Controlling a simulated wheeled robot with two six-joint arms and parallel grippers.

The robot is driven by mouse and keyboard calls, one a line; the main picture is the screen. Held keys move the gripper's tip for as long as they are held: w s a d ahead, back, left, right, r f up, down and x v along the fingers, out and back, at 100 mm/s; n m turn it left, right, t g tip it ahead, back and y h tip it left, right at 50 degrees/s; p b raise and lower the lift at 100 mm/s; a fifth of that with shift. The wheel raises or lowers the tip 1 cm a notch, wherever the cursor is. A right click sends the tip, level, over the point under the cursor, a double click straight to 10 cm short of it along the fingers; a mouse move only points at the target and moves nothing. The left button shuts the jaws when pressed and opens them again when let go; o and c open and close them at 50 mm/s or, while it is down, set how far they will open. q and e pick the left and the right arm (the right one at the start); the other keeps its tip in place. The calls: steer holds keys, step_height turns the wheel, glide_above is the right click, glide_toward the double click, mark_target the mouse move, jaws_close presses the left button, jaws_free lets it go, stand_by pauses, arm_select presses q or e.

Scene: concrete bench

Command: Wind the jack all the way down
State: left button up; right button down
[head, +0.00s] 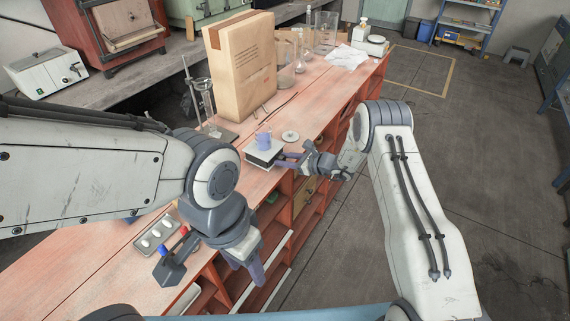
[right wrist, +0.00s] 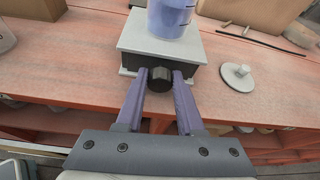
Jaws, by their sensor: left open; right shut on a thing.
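The jack (head: 260,154) is a small box-like stand with a pale top plate and dark sides on the red bench. It also shows in the right wrist view (right wrist: 137,42), standing low with a blue cup (right wrist: 170,14) on its plate. The cup shows in the head view (head: 263,139) too. A dark knob (right wrist: 160,78) sticks out of the jack's near side. My right gripper (right wrist: 160,82) is shut on this knob, one finger on each side; it shows in the head view (head: 284,159). My left gripper (head: 254,274) is open and empty at the bench's front edge, far from the jack.
A white disc with a small knob (head: 290,136) lies right of the jack. A tall cardboard box (head: 240,70) and a stand with glassware (head: 207,105) are behind it. A grey tray with white pieces (head: 157,232) lies near my left arm. Bare bench lies between tray and jack.

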steer(key=b, duration=0.2)
steer(key=n+b, duration=0.1)
steer(key=shift+a+f+n+t+h+b, duration=0.1)
steer(key=shift+f+n+t+h+b, duration=0.2)
steer(key=shift+t+b, duration=0.1)
steer(key=shift+s+r+n+b, duration=0.1)
steer(key=shift+r+n+b, duration=0.2)
steer(key=shift+b, duration=0.2)
steer(key=c, duration=0.5)
jaws_free()
